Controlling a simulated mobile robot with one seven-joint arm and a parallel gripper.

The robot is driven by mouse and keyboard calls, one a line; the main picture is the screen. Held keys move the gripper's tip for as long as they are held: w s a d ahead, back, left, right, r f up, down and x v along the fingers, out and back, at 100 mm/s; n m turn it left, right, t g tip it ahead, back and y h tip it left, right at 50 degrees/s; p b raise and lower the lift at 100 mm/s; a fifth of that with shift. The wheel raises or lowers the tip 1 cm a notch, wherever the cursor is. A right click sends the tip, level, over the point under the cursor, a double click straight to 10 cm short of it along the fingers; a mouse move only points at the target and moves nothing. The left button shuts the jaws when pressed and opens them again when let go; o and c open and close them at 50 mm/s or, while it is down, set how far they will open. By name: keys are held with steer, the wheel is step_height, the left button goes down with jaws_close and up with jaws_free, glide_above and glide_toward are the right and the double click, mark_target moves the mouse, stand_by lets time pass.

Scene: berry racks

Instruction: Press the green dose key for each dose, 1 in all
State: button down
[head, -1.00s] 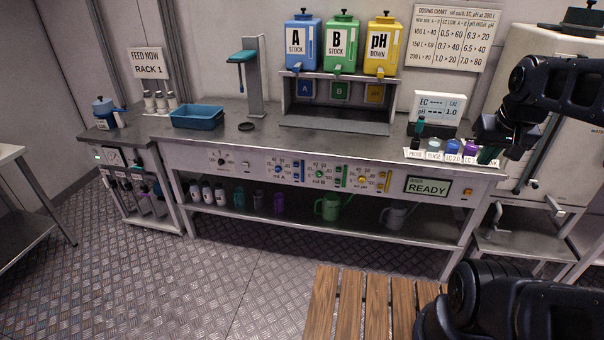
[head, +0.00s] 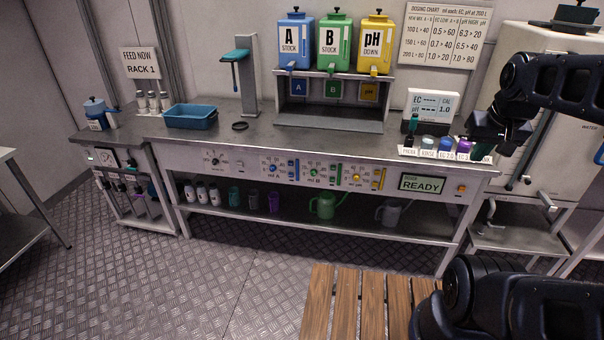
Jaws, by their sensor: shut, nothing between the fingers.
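The dosing panel (head: 245,163) runs along the bench front, with blue, green and yellow groups of controls. The green group has a round green knob (head: 314,172) and an upright green bar (head: 336,175) beside it; which part is the dose key is too small to tell. The doser display (head: 423,184) at the right of the panel reads READY. My gripper (head: 486,147) is shut and empty above the right end of the bench, by the small bottles, well right of the green controls. Its fingertips are hard to make out.
Stock tanks A (head: 295,42), B (head: 333,42) and pH (head: 375,45) stand on a shelf at the back. Small bottles (head: 446,143) and an EC/pH meter (head: 432,106) are near my gripper. A green watering can (head: 322,206) stands below. A wooden slatted top (head: 346,300) is in front.

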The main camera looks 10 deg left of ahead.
mark_target(332, 179)
steer(key=w+a+f+n+g+h, duration=0.1)
steer(key=w+f+n+g+h, duration=0.2)
steer(key=w, duration=1.3)
steer(key=w+a+f+n+t+h, duration=0.1)
steer(key=w+a+f+h, duration=0.1)
steer(key=w+a+f, duration=0.5)
steer(key=w+a+f+t+h, duration=0.15)
steer(key=w+f, duration=0.25)
steer(key=w, duration=0.5)
steer(key=w+a+f+n+t+h, duration=0.1)
steer(key=w+a+f+n, duration=0.1)
steer(key=w+a+f, duration=0.4)
steer(key=w+a+f+n+t, duration=0.1)
steer(key=w+a+f+n, duration=0.1)
steer(key=a+f, duration=0.75)
steer(key=a+f+n+t, duration=0.1)
steer(key=a+f, duration=0.3)
steer(key=f, duration=0.3)
steer(key=a+f+n+t, duration=0.1)
steer(key=a+f+n, duration=0.1)
steer(key=f, duration=0.5)
steer(key=a+f+n+t+y, duration=0.1)
steer(key=a+f, duration=0.4)
steer(key=f, duration=0.2)
steer(key=shift+a+f+n, duration=0.3)
steer(key=shift+a, duration=0.05)
steer(key=shift+t, duration=0.25)
steer(key=shift+w, duration=4.3)
